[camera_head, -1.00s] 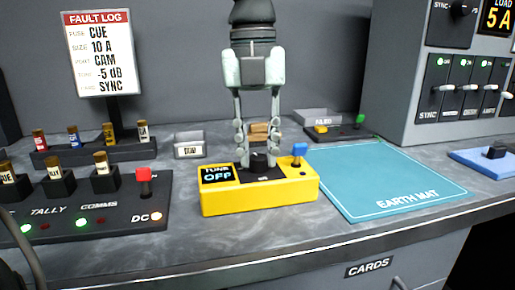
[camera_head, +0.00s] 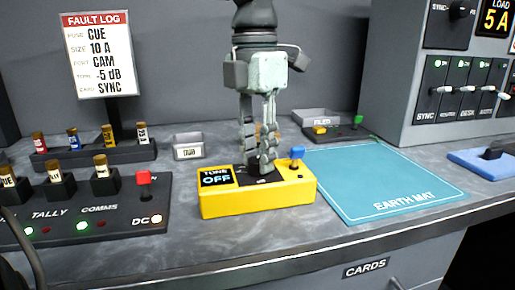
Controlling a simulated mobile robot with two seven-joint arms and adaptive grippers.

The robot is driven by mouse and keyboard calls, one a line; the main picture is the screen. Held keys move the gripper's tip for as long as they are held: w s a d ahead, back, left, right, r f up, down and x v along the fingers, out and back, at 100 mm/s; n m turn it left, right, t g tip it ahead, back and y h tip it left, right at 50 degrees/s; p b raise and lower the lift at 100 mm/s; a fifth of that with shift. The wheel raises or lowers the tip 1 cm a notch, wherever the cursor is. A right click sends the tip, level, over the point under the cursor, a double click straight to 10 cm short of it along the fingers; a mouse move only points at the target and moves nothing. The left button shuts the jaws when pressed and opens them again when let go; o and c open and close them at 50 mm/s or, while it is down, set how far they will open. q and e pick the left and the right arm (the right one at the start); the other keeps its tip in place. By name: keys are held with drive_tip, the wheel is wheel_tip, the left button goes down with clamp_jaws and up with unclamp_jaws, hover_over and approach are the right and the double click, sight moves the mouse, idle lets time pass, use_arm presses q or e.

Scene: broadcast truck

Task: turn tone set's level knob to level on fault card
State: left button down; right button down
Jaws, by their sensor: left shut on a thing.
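My left gripper (camera_head: 258,168) points straight down over the set's black top panel. It is shut on the level knob, which its fingers mostly hide. The fault card (camera_head: 98,55) at the upper left lists CUE, 10 A, CAM, tone -5 dB and SYNC. My right gripper does not show.
A teal earth mat (camera_head: 380,185) lies to the right of the set. To the left are a panel with a red switch (camera_head: 143,178) and a rack of fuses (camera_head: 108,134). A small labelled tray (camera_head: 188,146) and another tray (camera_head: 316,117) stand behind. A grey switch cabinet (camera_head: 440,70) is at the right.

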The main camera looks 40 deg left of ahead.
sight(256, 157)
use_arm(q)
drive_tip(key=shift+m, duration=0.5)
drive_tip(key=c, duration=1.3)
unclamp_jaws()
drive_tip(key=shift+o, duration=0.2)
drive_tip(key=shift+r, duration=0.15)
wheel_tip(256, 157, up, 12)
drive_tip(key=shift+a, duration=0.2)
drive_tip(key=shift+f, duration=0.2)
